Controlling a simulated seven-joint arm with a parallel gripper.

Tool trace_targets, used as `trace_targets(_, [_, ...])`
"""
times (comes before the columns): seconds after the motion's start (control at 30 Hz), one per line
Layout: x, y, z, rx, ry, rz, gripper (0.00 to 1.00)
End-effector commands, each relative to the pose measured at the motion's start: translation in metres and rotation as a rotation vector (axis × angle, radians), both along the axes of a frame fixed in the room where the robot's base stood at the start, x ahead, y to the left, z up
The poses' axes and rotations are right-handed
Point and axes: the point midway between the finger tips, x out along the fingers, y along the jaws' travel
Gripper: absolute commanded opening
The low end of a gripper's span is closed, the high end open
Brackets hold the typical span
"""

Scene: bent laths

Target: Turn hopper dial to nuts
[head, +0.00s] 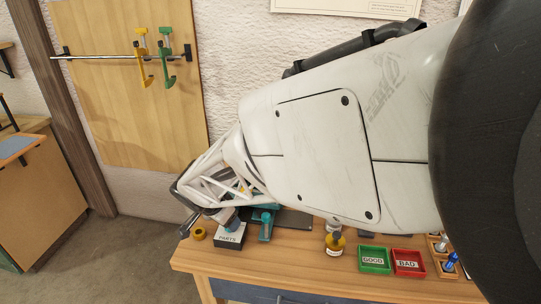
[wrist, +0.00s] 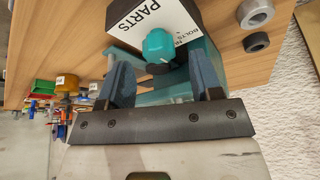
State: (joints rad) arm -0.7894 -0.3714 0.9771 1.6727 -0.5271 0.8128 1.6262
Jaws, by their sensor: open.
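The hopper dial (wrist: 160,45) is a round teal knob in the wrist view. It sits beside a small white label where "BOLTS" and the start of a word in "N" can be read. A short white mark shows at the knob's lower edge; which word it points to I cannot tell. My gripper (wrist: 160,65) is open, with one blue-grey finger on each side of the knob in the picture. Whether either finger touches it I cannot tell. The teal hopper (head: 265,224) shows partly in the head view, where my arm hides the dial.
A dark box labelled PARTS (head: 230,236) stands beside the hopper. A yellow-brown bottle (head: 335,244), a green GOOD tray (head: 374,259) and a red BAD tray (head: 408,262) stand to the right.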

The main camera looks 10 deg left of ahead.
Motion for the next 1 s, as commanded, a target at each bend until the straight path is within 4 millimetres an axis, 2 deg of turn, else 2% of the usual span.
trace_targets(0.2, [-0.01, 0.005, 0.027, 0.001, 0.0, 0.0, 0.59])
trace_targets(0.4, [-0.016, 0.008, 0.045, 0.001, 0.0, 0.0, 0.59])
trace_targets(1.0, [-0.017, 0.005, 0.052, -0.001, 0.003, 0.0, 0.59])
